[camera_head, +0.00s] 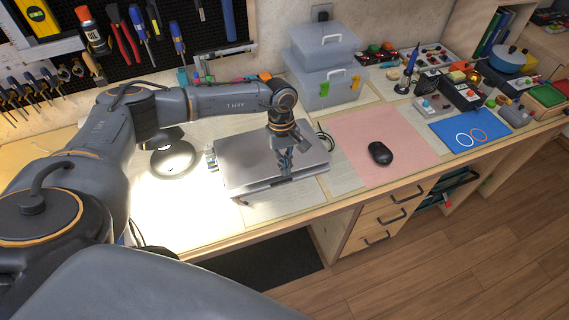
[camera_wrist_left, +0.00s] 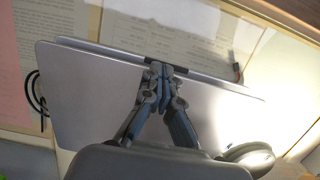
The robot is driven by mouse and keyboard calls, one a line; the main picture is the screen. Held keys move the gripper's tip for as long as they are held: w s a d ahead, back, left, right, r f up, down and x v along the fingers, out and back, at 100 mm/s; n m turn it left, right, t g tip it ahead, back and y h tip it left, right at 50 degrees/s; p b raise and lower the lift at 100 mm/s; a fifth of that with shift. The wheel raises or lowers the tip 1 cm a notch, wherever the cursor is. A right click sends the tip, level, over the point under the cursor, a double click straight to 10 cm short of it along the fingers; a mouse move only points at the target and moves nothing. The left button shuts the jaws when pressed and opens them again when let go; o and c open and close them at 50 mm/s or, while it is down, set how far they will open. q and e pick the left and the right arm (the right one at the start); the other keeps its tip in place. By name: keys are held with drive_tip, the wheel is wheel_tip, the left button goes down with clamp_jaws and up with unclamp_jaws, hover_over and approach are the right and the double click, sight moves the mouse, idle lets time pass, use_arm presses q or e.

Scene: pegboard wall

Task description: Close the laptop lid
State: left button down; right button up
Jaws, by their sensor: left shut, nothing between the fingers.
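The silver laptop (camera_head: 240,162) lies on the workbench, its lid down or nearly down over the base. A thin gap shows along one long edge in the left wrist view, where the lid (camera_wrist_left: 90,100) fills much of the picture. I cannot tell if the lid is fully flat. My left gripper (camera_head: 286,170) points down over the front part of the lid. In the left wrist view its fingertips (camera_wrist_left: 160,68) are together near the lid's edge, with nothing between them; I cannot tell if they touch it. My right gripper is not in view.
A lamp base (camera_head: 174,158) stands left of the laptop. A pink mat (camera_head: 385,130) with a black mouse (camera_head: 380,153) lies to the right. Clear plastic boxes (camera_head: 322,80) stand behind. A cable (camera_head: 326,142) loops near the laptop's back right corner.

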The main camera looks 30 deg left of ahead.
use_arm(q)
drive_tip(key=shift+s+d+f+b, duration=0.1)
drive_tip(key=shift+s+f+b, duration=0.05)
drive_tip(key=shift+f, duration=0.45)
drive_tip(key=shift+s+d+f+b, duration=0.1)
drive_tip(key=shift+f+b, duration=0.05)
drive_tip(key=shift+f, duration=0.45)
drive_tip(key=shift+f+t+y, duration=0.4)
drive_tip(key=shift+t+y, duration=0.2)
drive_tip(key=shift+y, duration=0.2)
drive_tip(key=shift+s+d+f, duration=0.1)
drive_tip(key=shift+s+d, duration=0.05)
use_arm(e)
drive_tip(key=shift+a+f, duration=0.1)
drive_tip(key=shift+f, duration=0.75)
use_arm(q)
drive_tip(key=shift+f, duration=0.1)
